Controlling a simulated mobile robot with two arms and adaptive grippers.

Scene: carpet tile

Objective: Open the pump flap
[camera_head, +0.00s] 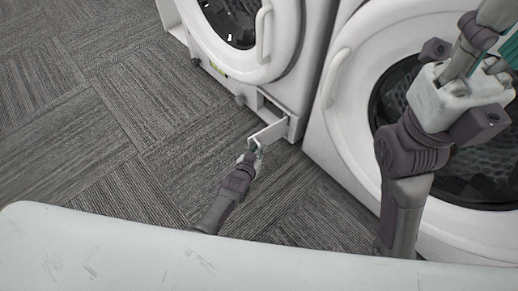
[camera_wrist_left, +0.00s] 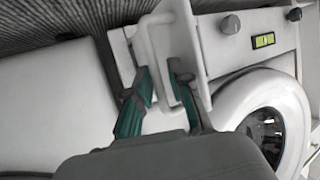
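The pump flap (camera_head: 268,133) is a small white panel low on the front of the left washing machine (camera_head: 265,85). It stands swung out from its dark opening (camera_head: 270,108). In the left wrist view the flap (camera_wrist_left: 188,35) has a white loop handle (camera_wrist_left: 152,45). My left gripper (camera_head: 257,146) is at the flap. Its teal fingers (camera_wrist_left: 160,80) stand either side of the handle bar, apparently closed on it; exact contact is hard to see. My right gripper (camera_head: 478,70) is raised at the right, in front of the second machine, its fingertips cut off by the frame.
The second washing machine (camera_head: 345,110), with a round door, stands close on the right. Knobs (camera_head: 240,99) stick out along the left machine's lower front. Grey carpet (camera_head: 130,110) is clear on the left. A pale surface (camera_head: 100,250) fills the bottom of the head view.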

